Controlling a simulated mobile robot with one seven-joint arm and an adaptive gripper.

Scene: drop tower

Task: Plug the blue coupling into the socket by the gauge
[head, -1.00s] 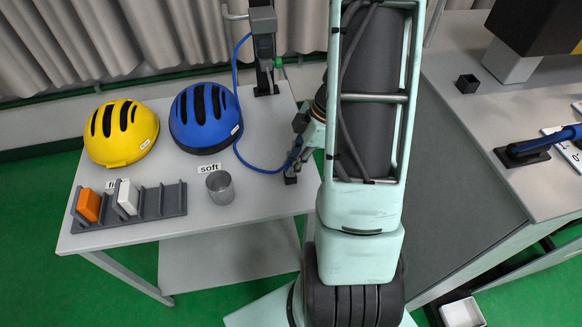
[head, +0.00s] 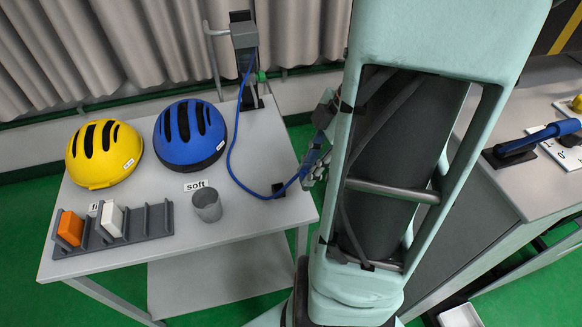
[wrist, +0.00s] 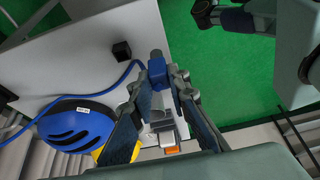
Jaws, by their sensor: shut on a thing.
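My gripper (wrist: 158,80) is shut on the blue coupling (wrist: 157,68), with a finger on each side and the coupling's grey tip pointing outward. In the head view my gripper (head: 314,166) is over the right edge of the small table, partly hidden by my arm. The blue hose (head: 232,150) runs from the grey post (head: 246,60) at the back of the table to the coupling. A small black block (head: 278,190) stands on the table just left of the gripper, apart from the coupling. I cannot make out the gauge or its socket.
A blue helmet (head: 190,152), yellow helmet (head: 94,170), grey cup (head: 207,206) and grey rack (head: 140,228) with orange and white blocks stand on the small table (head: 255,222). A second table (head: 520,190) at right carries a blue-handled thing (head: 530,140). Green floor lies between.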

